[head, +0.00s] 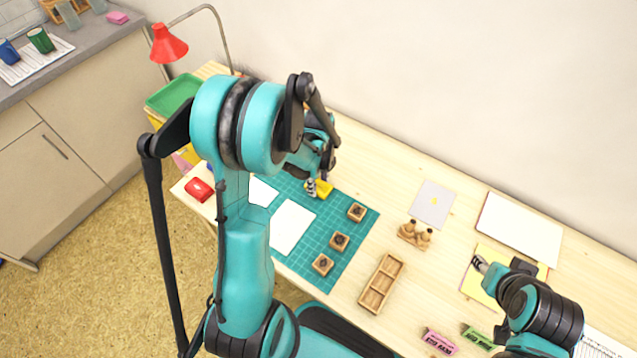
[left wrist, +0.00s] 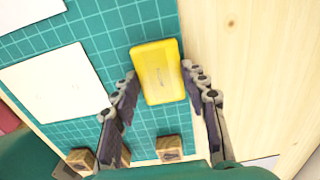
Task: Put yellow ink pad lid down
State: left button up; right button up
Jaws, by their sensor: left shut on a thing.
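The yellow ink pad lid (head: 325,187) is at the far part of the green cutting mat (head: 345,262). In the left wrist view the yellow lid (left wrist: 158,72) lies between the two fingers of my left gripper (left wrist: 160,80), over the mat's edge beside bare wood. My left gripper (head: 313,187) is shut on it. I cannot tell whether the lid touches the mat or whether a pad base is under it. My right gripper (head: 479,264) is at the right, over yellow paper; its opening is too small to judge.
Wooden stamps (head: 339,242) stand on the mat's right side, near white paper (head: 291,227). A red ink pad (head: 199,189) is at the table's left edge. An empty wooden tray (head: 381,283) and a stamp holder (head: 414,236) are right of the mat. Bare wood lies behind the mat.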

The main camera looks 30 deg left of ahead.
pick_arm(q)
jog(key=o, duration=0.4)
jog(key=shift+f, duration=0.2)
jog(key=o, duration=0.4)
jog(key=shift+r, duration=0.1)
jog(key=shift+r, duration=0.1)
